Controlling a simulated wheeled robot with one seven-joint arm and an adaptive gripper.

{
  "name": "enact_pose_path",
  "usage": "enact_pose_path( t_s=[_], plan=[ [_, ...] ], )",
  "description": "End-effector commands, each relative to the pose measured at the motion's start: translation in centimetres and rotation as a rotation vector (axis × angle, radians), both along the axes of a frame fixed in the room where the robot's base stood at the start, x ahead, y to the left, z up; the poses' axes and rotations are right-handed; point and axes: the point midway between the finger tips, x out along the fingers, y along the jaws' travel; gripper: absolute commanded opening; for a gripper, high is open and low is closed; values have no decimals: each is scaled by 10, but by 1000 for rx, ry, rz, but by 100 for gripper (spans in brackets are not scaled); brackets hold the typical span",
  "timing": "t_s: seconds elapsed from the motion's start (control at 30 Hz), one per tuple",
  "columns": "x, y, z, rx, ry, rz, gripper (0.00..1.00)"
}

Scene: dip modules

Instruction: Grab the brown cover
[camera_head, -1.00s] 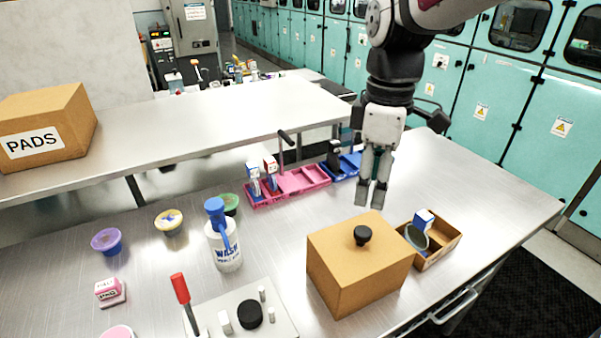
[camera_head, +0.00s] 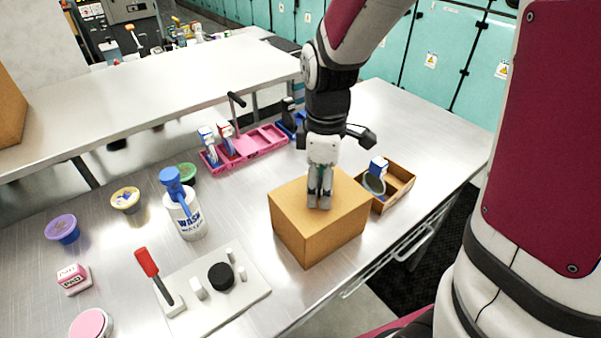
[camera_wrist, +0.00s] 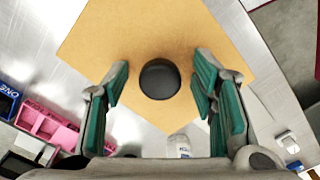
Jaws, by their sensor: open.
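The brown cover (camera_head: 293,226) is a box-shaped cover standing on the steel table, right of the middle in the head view. In the wrist view its flat tan top (camera_wrist: 150,35) fills the upper middle, with a round black knob (camera_wrist: 160,79) at its centre. My gripper (camera_head: 319,205) is over the cover's top and hides the knob in the head view. In the wrist view my open gripper (camera_wrist: 160,85) has one finger on each side of the knob, with gaps between. I cannot tell the exact height of the fingertips over the top.
An open wooden tray (camera_head: 397,187) with a blue-and-white item stands close to the cover's right. A white wash bottle (camera_head: 186,219), a control plate with a red lever (camera_head: 147,262) and a pink tray (camera_head: 262,143) stand left and behind. The front edge of the table is near.

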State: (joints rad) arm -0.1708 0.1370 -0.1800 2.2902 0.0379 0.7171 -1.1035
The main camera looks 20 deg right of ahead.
Motion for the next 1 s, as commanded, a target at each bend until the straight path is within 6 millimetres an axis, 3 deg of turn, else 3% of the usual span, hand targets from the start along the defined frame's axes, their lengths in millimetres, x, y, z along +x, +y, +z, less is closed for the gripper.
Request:
enact_pose_path(
  t_s=[0.23, 0.47, 1.0],
  plan=[
    [0, 0, -2, 1, 0, 0, 52],
    [0, 0, -1, 0, 0, 0, 0],
    [-1, 0, 9, 0, -1, -1, 0]
  ],
)
